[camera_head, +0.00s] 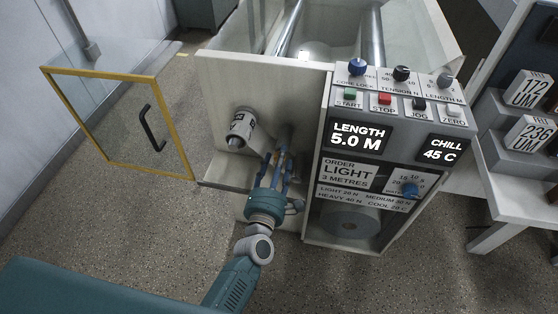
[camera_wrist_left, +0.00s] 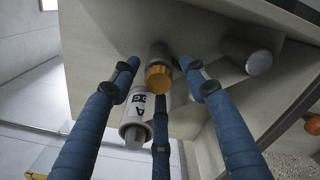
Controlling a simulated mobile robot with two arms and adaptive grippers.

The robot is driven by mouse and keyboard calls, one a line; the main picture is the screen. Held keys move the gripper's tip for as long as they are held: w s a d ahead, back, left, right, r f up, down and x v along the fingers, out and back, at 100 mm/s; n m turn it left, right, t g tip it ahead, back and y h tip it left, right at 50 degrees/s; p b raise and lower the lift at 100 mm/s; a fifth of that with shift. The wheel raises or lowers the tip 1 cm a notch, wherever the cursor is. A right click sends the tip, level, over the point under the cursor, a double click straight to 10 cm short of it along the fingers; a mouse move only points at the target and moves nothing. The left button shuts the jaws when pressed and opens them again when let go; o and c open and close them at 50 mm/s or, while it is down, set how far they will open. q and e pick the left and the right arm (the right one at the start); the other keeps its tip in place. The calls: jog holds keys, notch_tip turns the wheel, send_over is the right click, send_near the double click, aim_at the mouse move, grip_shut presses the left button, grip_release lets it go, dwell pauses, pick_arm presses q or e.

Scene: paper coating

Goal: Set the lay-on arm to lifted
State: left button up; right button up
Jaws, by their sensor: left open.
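My left gripper (camera_head: 281,160) reaches up to the pale front panel (camera_head: 270,85) of the coating machine, left of the control console. Its blue fingers are spread. In the left wrist view the open fingers (camera_wrist_left: 160,74) stand around a short peg with a yellow-orange end (camera_wrist_left: 158,76); I cannot tell whether they touch it. A white labelled cylinder with a grey tip (camera_head: 241,129) sticks out left of the gripper; it also shows in the wrist view (camera_wrist_left: 137,112). No part is clearly marked as the lay-on arm, and its position cannot be told. My right gripper is not in view.
The console (camera_head: 400,130) with knobs and buttons stands close right of my gripper. A grey round-ended part (camera_wrist_left: 257,62) is right of the fingers. A yellow-framed glass door (camera_head: 118,120) stands open at left. Label blocks (camera_head: 525,90) sit on the right-hand stand.

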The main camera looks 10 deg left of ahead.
pick_arm(q)
jog(key=s, duration=1.2)
jog(key=shift+a, duration=0.2)
jog(key=shift+f, duration=0.1)
jog(key=s+f+m+g+h, duration=0.1)
jog(key=s+f+m+g, duration=0.35)
jog(key=f, duration=0.65)
jog(key=s+a+f+m+g, duration=0.1)
jog(key=s+f+m+g, duration=0.1)
jog(key=s+f+m, duration=0.65)
jog(key=s+f+m+g+h, duration=0.1)
jog(key=f+m+g, duration=0.25)
jog(key=f, duration=0.95)
jog(key=s+a+f+m+g+y, duration=0.1)
jog(key=s+a+f+m, duration=0.3)
jog(key=s, duration=0.4)
jog(key=s+a+f+m+g, duration=0.3)
jog(key=s+f, duration=0.3)
jog(key=s, duration=0.2)
jog(key=s+a+f+m+g+y, duration=0.1)
jog(key=s+a+f+m+g, duration=0.2)
jog(key=s, duration=0.6)
notch_tip(320, 180, down, 3)
jog(key=a+m, duration=0.2)
jog(key=m, duration=0.1)
jog(key=shift+r+y, duration=0.2)
jog(key=shift+y, duration=0.1)
jog(key=shift+w, duration=0.1)
